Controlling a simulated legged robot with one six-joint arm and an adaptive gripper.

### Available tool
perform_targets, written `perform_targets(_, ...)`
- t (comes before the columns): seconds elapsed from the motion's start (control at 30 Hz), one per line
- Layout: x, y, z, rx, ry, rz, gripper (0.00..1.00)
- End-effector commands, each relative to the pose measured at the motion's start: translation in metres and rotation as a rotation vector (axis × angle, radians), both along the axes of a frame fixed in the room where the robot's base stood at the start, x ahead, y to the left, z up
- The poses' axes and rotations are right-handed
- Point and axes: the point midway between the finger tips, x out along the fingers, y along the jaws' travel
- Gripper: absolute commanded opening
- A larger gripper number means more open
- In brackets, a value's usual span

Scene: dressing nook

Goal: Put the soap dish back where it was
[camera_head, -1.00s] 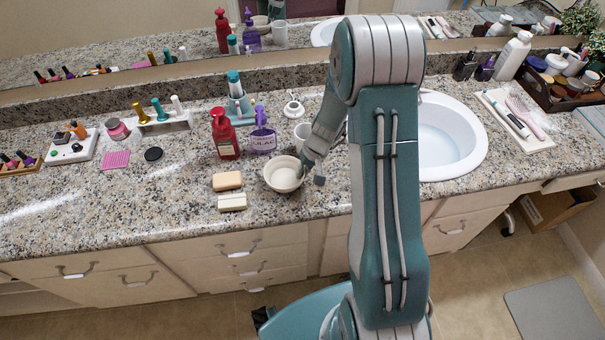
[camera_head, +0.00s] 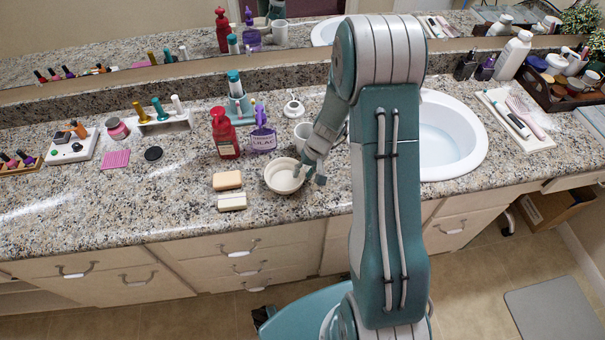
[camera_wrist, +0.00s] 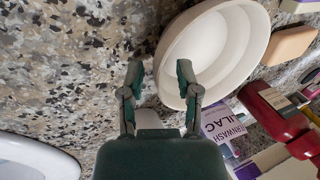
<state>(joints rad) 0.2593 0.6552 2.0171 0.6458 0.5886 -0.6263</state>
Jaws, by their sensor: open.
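The soap dish, which I take to be the round cream bowl (camera_head: 271,184), stands upright on the granite counter in front of the pump bottles. In the wrist view the soap dish (camera_wrist: 242,62) fills the upper middle. My gripper (camera_head: 309,174) is at the dish's right side in the head view. In the wrist view my gripper (camera_wrist: 160,75) is open, with one finger outside the rim and the other overlapping the dish's near wall. Contact cannot be told.
A red pump bottle (camera_head: 225,138), a purple lilac bottle (camera_head: 262,139) and a white cup (camera_head: 301,133) stand behind. The sink (camera_head: 445,140) is right. The counter's left front is clear.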

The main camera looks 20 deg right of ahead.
Motion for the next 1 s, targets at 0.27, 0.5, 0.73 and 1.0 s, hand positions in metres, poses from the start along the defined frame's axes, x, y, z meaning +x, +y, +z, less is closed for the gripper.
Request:
perform_targets(0.27,-0.003,-0.019,0.055,-0.002,-0.007,-0.001,0.43)
perform_targets(0.5,-0.006,-0.033,0.094,-0.002,-0.003,-0.001,0.43)
perform_targets(0.73,-0.009,-0.034,0.111,-0.007,-0.007,0.005,0.43)
perform_targets(1.0,-0.032,-0.01,0.173,-0.083,-0.071,0.046,0.43)
